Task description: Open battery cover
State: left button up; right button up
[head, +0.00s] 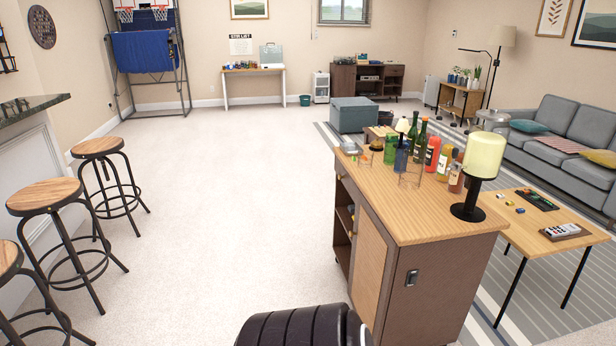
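No battery cover can be made out. A pale device with buttons (562,230), like a remote control, lies on a dark mat on the low wooden table (520,236) at the right. It is small in the view, and its underside is hidden. Neither of my grippers is in view.
A wooden-topped bar cabinet (400,203) stands between me and the low table, with bottles and a table lamp (483,158) on top. Bar stools (45,196) line the left. A grey sofa (570,135) is behind the table. The pale carpet (220,200) is clear in the middle.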

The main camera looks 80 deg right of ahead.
aim_at(574, 229)
jog(key=z, duration=4.25)
jog(key=i+l, duration=0.2)
jog(key=i, duration=0.3)
jog(key=i+l, duration=0.25)
jog(key=i, duration=0.3)
jog(key=i+l, duration=0.2)
jog(key=i, duration=0.3)
jog(key=i+l, duration=0.2)
jog(key=i, duration=0.35)
